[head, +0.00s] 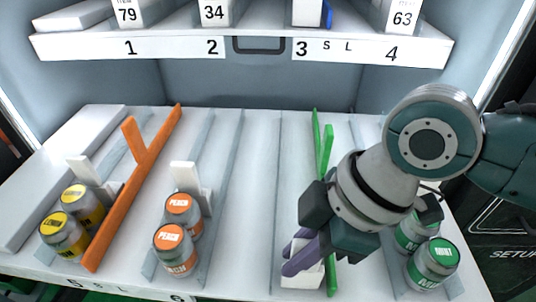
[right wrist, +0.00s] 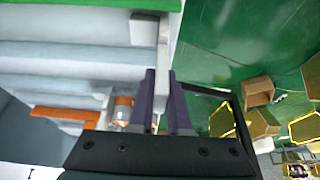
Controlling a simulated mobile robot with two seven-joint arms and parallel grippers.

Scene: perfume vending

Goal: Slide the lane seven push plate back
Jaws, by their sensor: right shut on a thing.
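The lane seven push plate (head: 303,277) is white and sits at the front end of the third lane on the lower shelf, mostly covered by my gripper. My right gripper (head: 302,258) is over this lane with its purple fingers shut on the plate. In the right wrist view the plate (right wrist: 163,60) shows as a pale upright piece between the fingers (right wrist: 161,100). The lane (head: 265,180) behind the plate looks empty of jars. The lane's number is not visible. My left gripper is not in view.
A green divider (head: 322,150) runs close beside my gripper. Peach jars (head: 175,248) stand in lane 6, yellow jars (head: 63,234) in lane 5, and green-lidded jars (head: 433,262) to the right. The upper shelf (head: 255,45) overhangs the back.

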